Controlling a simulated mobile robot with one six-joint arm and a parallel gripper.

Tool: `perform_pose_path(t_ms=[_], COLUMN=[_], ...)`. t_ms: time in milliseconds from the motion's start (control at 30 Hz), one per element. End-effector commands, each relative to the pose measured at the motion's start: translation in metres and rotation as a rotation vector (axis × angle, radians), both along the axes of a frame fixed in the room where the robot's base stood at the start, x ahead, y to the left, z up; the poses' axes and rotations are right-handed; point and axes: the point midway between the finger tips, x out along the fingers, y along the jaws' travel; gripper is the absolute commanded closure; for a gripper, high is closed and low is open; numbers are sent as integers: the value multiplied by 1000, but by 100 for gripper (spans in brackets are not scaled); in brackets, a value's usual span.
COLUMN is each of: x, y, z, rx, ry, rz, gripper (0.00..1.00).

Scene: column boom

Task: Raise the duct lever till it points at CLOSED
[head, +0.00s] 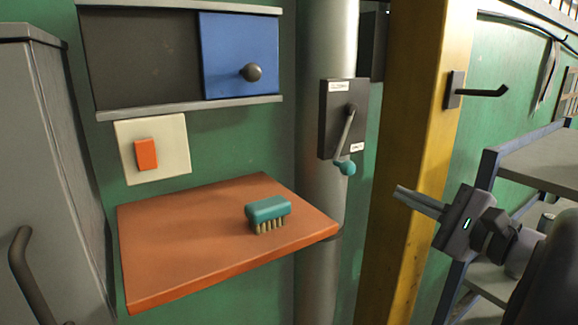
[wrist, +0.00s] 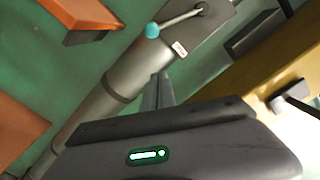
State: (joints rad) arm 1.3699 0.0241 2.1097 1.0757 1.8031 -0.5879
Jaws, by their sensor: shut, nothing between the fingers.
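The duct lever (head: 348,135) is a thin metal arm with a teal knob (head: 347,168), on a dark plate (head: 328,118) fixed to the grey vertical duct (head: 322,220). It hangs down from its pivot, slightly left, with the knob near the lower white label (head: 357,147). An upper label (head: 342,86) reads CLOSED, as far as I can tell. In the wrist view the teal knob (wrist: 152,30) and lever (wrist: 180,18) lie beyond my fingers. My gripper (head: 398,191) is shut and empty, right of the knob and apart from it; its fingers also show in the wrist view (wrist: 162,76).
A yellow post (head: 415,120) stands just right of the duct, behind my gripper. An orange shelf (head: 180,245) holding a teal brush (head: 268,212) juts out at left. A black hook (head: 482,92) and a grey rack (head: 535,160) are at right.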

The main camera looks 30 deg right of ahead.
Motion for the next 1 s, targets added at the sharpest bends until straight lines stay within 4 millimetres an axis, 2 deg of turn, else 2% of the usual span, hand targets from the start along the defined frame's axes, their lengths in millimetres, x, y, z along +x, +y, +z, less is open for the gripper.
perform_pose_path(t_ms=[167, 267, 633, 800, 1000], x=[5, 20, 100, 89, 84], y=[1, 3, 12, 32, 42], z=[0, 1, 3, 16, 21], rx=[-1, -1, 1, -2, -2], ry=[1, 3, 2, 2, 2], rz=[2, 5, 6, 2, 2], gripper=[100, 100, 100, 100, 100])
